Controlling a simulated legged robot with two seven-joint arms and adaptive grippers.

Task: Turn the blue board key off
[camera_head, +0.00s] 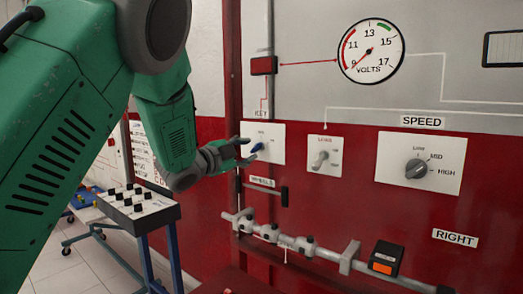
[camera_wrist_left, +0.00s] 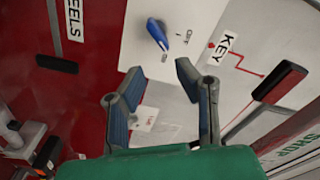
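The blue key (camera_head: 257,147) sits on a white plate (camera_head: 272,136) on the red and grey board. In the left wrist view the blue key (camera_wrist_left: 157,33) lies beyond the fingertips, near the top edge. Its narrow end seems to point toward the lower mark, away from the word OFF (camera_wrist_left: 188,37). My left gripper (camera_head: 247,150) is just left of the key in the head view, and the fingers look apart from it. In the left wrist view the gripper (camera_wrist_left: 158,68) is open with nothing between its fingers. My right gripper is in neither view.
A toggle switch (camera_head: 320,159) and the SPEED knob (camera_head: 416,168) are right of the key. A red-fronted box (camera_head: 263,65) is above it. A metal pipe (camera_head: 290,244) runs below. A cart with a black-knobbed box (camera_head: 138,208) stands at the left.

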